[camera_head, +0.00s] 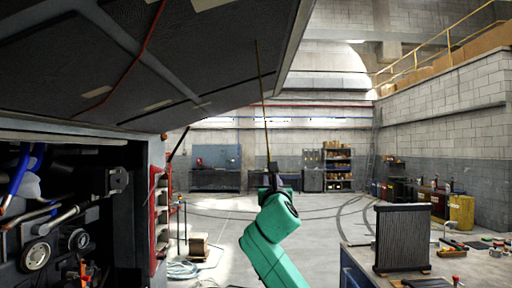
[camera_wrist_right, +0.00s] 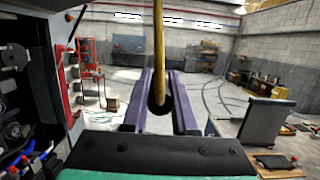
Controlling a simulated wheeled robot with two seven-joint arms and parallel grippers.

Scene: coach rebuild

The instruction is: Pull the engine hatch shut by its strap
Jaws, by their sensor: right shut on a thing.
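The engine hatch (camera_head: 190,65) is raised, its dark ribbed underside slanting over the upper left of the head view. A thin yellowish strap (camera_head: 262,95) hangs from near its outer edge. My right gripper (camera_head: 271,172) is shut on the strap's lower end, below and apart from the hatch. In the right wrist view, the strap (camera_wrist_right: 158,45) comes down taut between my two purple fingers (camera_wrist_right: 159,100). The engine bay (camera_head: 75,160) stands open at the left. My left gripper is not in view.
A red frame (camera_head: 160,220) stands at the bay's right edge. A bench with a dark radiator (camera_head: 402,238) and tools is at the lower right. Coiled hose (camera_head: 183,269) lies on the floor. The middle floor (camera_head: 225,215) is clear back to the shelves (camera_head: 338,168).

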